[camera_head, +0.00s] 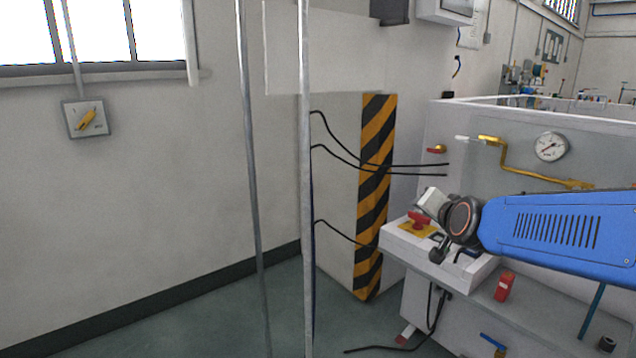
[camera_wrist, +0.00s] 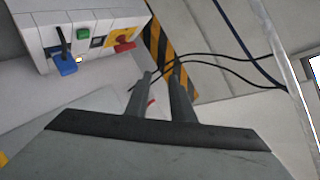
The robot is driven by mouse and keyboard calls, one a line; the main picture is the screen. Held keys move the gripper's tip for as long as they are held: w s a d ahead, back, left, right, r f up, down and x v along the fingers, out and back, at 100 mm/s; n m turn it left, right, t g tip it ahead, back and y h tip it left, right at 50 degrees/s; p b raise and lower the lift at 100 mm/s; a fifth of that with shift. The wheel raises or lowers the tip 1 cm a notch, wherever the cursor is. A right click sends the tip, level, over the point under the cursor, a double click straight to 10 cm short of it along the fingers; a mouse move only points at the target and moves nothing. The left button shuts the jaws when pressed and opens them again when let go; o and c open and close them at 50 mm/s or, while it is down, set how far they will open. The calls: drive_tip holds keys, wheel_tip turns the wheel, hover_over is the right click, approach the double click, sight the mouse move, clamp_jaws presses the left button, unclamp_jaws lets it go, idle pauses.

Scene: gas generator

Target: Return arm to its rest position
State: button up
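My gripper (camera_wrist: 160,74) shows in the wrist view with two dark fingers apart and nothing visible between them. In the head view my blue arm reaches in from the right, and its wrist end is in front of the white control box (camera_head: 478,272). The fingers are hard to make out there. In the wrist view the control box (camera_wrist: 40,22) is at the upper left, apart from the fingers. It carries a red knob on a yellow plate (camera_wrist: 124,42), a green button (camera_wrist: 83,33) and a blue switch (camera_wrist: 64,64).
A pillar with a black and yellow striped edge (camera_head: 371,200) stands left of the generator. Black cables (camera_head: 400,165) cross beside it. Thin vertical poles (camera_head: 305,180) stand nearer. A gauge (camera_head: 551,147) and yellow pipe (camera_head: 515,168) are behind my arm. Floor at left is clear.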

drive_tip(key=s+f+n+g, duration=0.2)
drive_tip(key=s+f, duration=0.3)
drive_tip(key=s, duration=0.6)
drive_tip(key=s+d+f+n+g, duration=0.1)
drive_tip(key=s+f+n+g, duration=0.2)
drive_tip(key=s, duration=0.8)
drive_tip(key=s+d+f+n+g, duration=0.1)
drive_tip(key=s+f+n+g, duration=0.1)
drive_tip(key=s+f+g, duration=0.2)
drive_tip(key=s+f, duration=0.3)
drive_tip(key=s, duration=0.4)
drive_tip(key=shift+d+n, duration=0.2)
drive_tip(key=shift+n, duration=0.1)
drive_tip(key=shift+r, duration=0.1)
